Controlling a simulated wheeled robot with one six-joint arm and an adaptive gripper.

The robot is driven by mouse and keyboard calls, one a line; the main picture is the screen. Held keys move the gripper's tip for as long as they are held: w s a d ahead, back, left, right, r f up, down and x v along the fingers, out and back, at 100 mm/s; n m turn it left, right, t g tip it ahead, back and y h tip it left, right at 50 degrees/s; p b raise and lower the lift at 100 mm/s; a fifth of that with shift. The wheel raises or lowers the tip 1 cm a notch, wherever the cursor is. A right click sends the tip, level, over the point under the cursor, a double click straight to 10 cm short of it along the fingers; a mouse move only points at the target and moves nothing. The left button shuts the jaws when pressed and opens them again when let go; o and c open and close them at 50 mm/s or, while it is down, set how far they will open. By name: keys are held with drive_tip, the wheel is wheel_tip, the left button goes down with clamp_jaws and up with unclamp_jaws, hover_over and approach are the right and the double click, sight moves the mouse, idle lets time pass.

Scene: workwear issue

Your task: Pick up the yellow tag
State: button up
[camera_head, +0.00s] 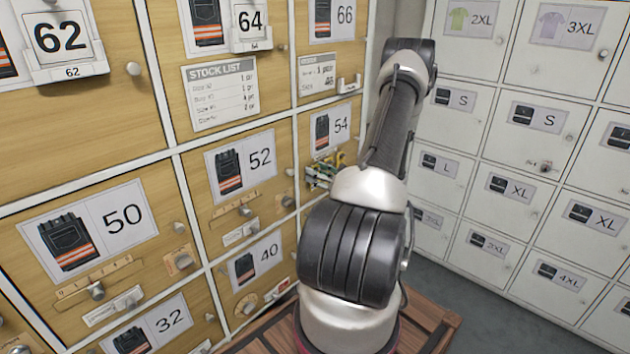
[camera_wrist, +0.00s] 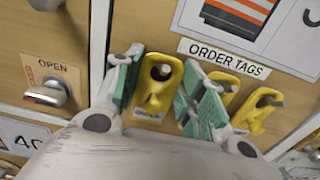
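Several yellow tags hang from hooks beside a white "ORDER TAGS" label on a wooden locker door in the wrist view. One yellow tag (camera_wrist: 155,92) hangs at the left, a second yellow tag (camera_wrist: 223,82) is partly hidden behind my right finger, and a third yellow tag (camera_wrist: 258,108) is farther right. My gripper (camera_wrist: 164,60) is open, its two green-padded fingers on either side of the leftmost tag. Whether the pads touch it is not clear. In the head view my gripper (camera_head: 322,174) is small, partly hidden by my arm, in front of the "54" door.
The "ORDER TAGS" label (camera_wrist: 224,58) is just above the tags. A metal knob (camera_wrist: 47,94) with an "OPEN" plate is at the left. Wooden lockers (camera_head: 90,110) with knobs stand left, white lockers (camera_head: 480,110) right. A wooden pallet (camera_head: 430,312) is on the floor.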

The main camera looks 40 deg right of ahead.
drive_tip(key=shift+r, duration=0.15)
drive_tip(key=shift+s+r, duration=0.1)
drive_tip(key=shift+r, duration=0.6)
drive_tip(key=s+d, duration=0.1)
drive_tip(key=s, duration=1.6)
drive_tip(key=shift+s+d, duration=0.2)
drive_tip(key=shift+s, duration=0.2)
drive_tip(key=shift+f, duration=0.1)
